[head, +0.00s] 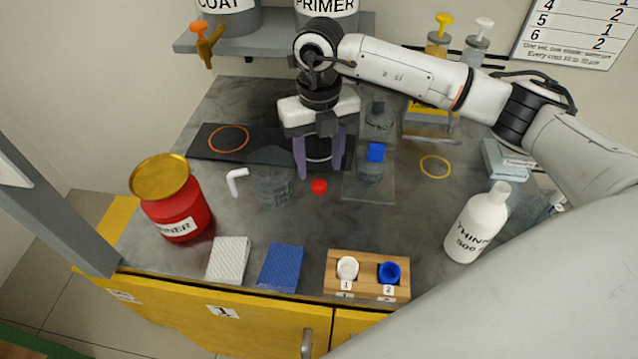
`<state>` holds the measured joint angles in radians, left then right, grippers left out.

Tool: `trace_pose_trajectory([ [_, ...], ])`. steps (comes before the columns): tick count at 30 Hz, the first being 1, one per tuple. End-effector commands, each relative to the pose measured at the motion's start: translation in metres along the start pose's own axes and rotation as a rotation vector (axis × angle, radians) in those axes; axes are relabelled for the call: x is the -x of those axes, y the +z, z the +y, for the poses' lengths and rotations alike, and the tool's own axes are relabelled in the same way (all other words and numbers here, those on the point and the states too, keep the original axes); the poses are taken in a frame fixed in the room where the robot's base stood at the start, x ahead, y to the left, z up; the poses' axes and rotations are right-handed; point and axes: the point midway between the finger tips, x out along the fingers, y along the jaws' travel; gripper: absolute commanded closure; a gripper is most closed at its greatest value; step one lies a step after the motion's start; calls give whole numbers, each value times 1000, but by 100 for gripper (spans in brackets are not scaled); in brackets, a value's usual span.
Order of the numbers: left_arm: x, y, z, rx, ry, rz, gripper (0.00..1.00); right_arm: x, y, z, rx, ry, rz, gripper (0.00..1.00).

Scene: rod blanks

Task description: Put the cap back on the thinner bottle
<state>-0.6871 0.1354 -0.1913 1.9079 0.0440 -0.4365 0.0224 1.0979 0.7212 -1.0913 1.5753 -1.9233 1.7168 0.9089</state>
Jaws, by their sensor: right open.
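The thinner bottle (478,226) is white and stands upright at the right front of the bench. Its lettering is partly readable, and its narrow white neck shows no coloured cap. A small red cap (319,186) lies on the grey bench top near the middle. My right gripper (319,172) comes down from above just behind the red cap, with its two purple fingers spread apart. The fingertips appear to be behind and above the cap, and nothing is visibly held. A dark round object shows between the fingers, partly hidden. My left gripper is out of view.
A clear beaker (272,186) and a white bent piece (237,181) stand left of the cap. A red can (172,205), blue pad (281,268) and wooden cup holder (345,288) are nearer the front.

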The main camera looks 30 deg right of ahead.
Motion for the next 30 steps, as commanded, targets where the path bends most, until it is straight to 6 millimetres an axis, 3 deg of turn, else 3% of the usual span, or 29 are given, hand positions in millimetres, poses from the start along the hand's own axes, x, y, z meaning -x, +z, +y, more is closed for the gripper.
trace_pose_trajectory([
  [5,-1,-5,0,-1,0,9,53,-3,0,0,0,0,2,53],
  [15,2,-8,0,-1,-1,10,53,-48,-1,0,0,-1,2,53],
  [27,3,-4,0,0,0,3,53,-51,0,0,0,0,0,53],
  [30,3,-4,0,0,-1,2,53,-51,0,0,0,0,0,70],
])
